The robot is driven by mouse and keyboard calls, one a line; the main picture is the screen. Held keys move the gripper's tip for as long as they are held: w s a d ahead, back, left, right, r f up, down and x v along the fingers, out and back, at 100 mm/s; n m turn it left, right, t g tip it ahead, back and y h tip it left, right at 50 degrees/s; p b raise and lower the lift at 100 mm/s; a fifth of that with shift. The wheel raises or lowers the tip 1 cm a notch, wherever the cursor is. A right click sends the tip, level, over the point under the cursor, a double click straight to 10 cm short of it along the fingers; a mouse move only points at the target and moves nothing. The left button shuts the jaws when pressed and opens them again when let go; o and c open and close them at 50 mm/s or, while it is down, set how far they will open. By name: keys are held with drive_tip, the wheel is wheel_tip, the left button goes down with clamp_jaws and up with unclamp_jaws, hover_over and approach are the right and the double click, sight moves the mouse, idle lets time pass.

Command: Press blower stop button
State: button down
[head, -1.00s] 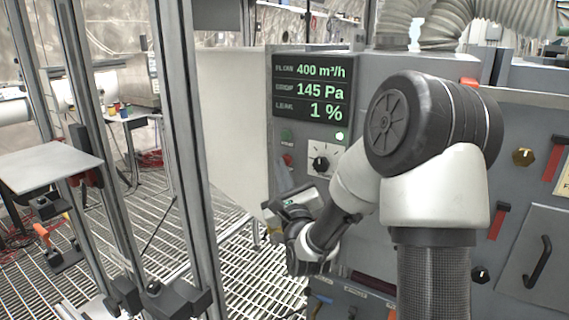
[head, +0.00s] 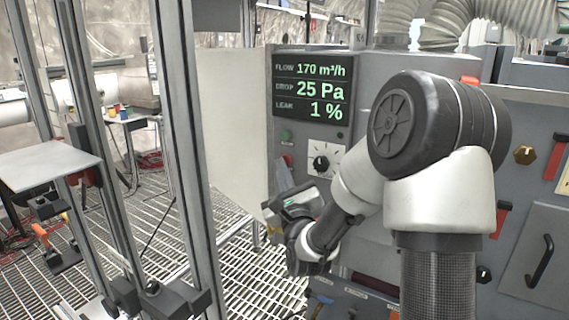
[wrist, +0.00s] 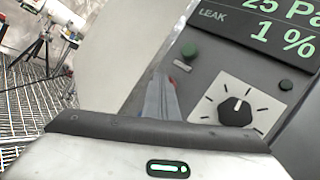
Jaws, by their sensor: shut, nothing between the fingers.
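The blower panel (head: 310,190) carries a green button (head: 287,136), also in the wrist view (wrist: 189,49). Below it in the wrist view, a small red button edge (wrist: 173,80) shows beside my fingertips; the rest is hidden behind them. My gripper (wrist: 161,88) is shut and empty, its fingertips at or very near the red button. I cannot tell whether they touch it. In the head view the hand is left of my forearm, in front of the panel. The display (head: 311,88) reads flow 170, drop 25, leak 1 %. The small lamp (wrist: 286,85) is dark.
A black knob (wrist: 235,110) on a white dial plate sits right of the buttons. A pale panel (head: 229,135) stands left of the cabinet. Metal uprights (head: 180,150) rise at the left over the grated floor (head: 238,275).

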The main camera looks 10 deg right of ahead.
drive_tip(key=s+a+b, duration=0.1)
drive_tip(key=s+a, duration=0.3)
drive_tip(key=shift+s+a, duration=0.15)
idle(0.8)
